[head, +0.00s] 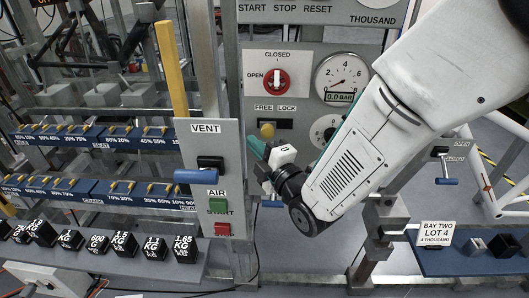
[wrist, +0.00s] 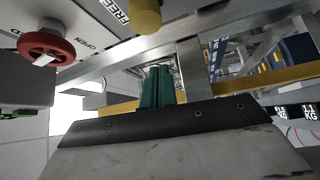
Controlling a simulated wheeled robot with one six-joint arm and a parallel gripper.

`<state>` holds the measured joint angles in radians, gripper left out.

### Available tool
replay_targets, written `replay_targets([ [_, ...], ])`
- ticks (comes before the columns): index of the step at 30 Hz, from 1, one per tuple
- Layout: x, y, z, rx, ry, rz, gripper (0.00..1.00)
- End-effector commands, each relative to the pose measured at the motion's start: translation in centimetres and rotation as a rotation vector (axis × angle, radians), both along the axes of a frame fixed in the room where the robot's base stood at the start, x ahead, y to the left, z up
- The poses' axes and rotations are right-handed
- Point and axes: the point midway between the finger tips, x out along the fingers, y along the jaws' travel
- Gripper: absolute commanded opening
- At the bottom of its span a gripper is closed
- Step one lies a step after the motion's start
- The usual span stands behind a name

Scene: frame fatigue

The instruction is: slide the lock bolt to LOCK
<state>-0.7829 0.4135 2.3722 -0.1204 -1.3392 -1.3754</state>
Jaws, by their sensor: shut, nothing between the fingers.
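The lock bolt shows as a yellow knob (head: 267,130) under the FREE and LOCK labels on the grey panel. In the head view it sits below the FREE side, left of LOCK. In the wrist view the yellow knob (wrist: 146,16) is at the top edge, beside the word FREE. My gripper (head: 256,148) is just below the knob in the head view, its teal fingers partly hidden by my wrist. In the wrist view my gripper (wrist: 158,72) has its green fingers together, empty, with a visible gap to the knob.
A red rotary switch (head: 268,79) marked OPEN and CLOSED is above the knob. Pressure gauges (head: 341,78) are to the right. A VENT/AIR post (head: 222,150) with a blue-handled lever (head: 196,176) stands close on the left. Weights (head: 124,245) line a shelf at lower left.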

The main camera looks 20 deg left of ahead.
Motion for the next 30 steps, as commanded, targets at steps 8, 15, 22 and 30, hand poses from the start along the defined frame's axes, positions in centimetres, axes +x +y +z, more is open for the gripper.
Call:
replay_targets([
  [8, 3.4, 3.2, 0.4, -0.001, 0.001, -0.003, 0.00],
  [15, 3.9, 0.5, -0.1, 0.000, 0.000, -0.001, 0.00],
  [22, 4.0, 0.0, -0.2, 0.000, 0.000, 0.000, 0.00],
  [30, 3.8, 0.1, -0.2, 0.000, 0.000, 0.005, 0.00],
])
